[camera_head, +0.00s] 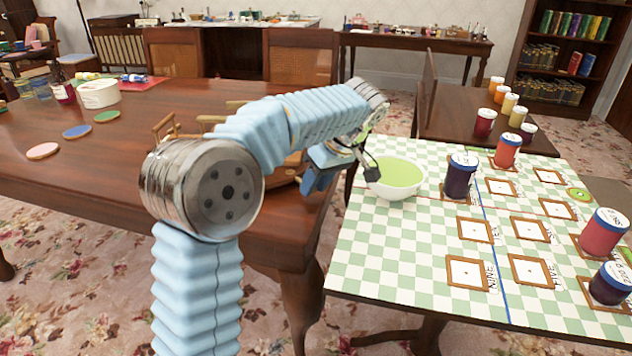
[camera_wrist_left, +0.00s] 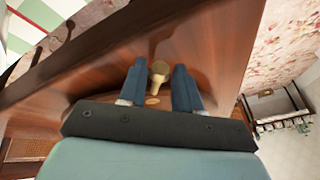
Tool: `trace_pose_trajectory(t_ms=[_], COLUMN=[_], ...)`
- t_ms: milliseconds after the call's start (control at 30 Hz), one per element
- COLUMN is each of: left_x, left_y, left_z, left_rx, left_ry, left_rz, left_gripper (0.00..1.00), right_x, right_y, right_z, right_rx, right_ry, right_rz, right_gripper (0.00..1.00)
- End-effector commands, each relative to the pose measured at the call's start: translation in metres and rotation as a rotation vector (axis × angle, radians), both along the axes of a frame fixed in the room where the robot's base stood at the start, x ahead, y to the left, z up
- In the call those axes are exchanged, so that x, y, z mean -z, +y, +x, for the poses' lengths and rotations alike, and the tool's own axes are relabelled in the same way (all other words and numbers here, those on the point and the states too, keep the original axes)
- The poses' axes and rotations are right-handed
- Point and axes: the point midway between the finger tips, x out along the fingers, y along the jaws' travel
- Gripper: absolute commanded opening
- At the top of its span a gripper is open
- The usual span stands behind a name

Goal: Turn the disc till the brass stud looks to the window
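My left gripper (camera_head: 345,165) is over the right edge of the brown table, its far parts partly hidden by my own arm. In the left wrist view its two blue fingers (camera_wrist_left: 159,70) stand apart. A brass-coloured stud (camera_wrist_left: 158,76) shows between them, with gaps on both sides; I see no grip on it. A dark round wooden shape, perhaps the disc (camera_wrist_left: 215,108), lies behind the fingers, largely hidden by the gripper. In the head view my arm covers most of this spot. My right gripper is not in view. No window shows.
The brown table (camera_head: 240,93) carries light wooden posts (camera_head: 165,127), coloured coasters (camera_head: 77,131) and a white tub (camera_head: 98,94). At right, a checked table (camera_head: 385,255) holds a green-filled bowl (camera_head: 398,178), jars (camera_head: 460,175) and wooden frames (camera_head: 467,273).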

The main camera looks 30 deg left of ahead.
Motion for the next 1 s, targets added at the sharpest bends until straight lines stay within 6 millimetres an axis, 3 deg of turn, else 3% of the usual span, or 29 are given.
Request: trace_pose_trajectory(t_ms=[33,200,667,1000], left_x=[0.0,0.0,0.001,0.003], left_y=[0.0,0.0,0.001,0.013], left_z=[0.0,0.0,-0.004,-0.031], left_rx=[0.0,0.0,0.017,0.125], left_ry=[0.0,0.0,-0.001,-0.003], left_rz=[0.0,0.0,-0.001,-0.002], left_gripper=[0.24,0.0,0.0,0.0], right_x=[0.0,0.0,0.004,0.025], right_y=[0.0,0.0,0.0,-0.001], right_z=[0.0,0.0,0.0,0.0], right_rx=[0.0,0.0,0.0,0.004], right_ry=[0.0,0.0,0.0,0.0], right_rz=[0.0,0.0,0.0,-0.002], right_gripper=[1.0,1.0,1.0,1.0])
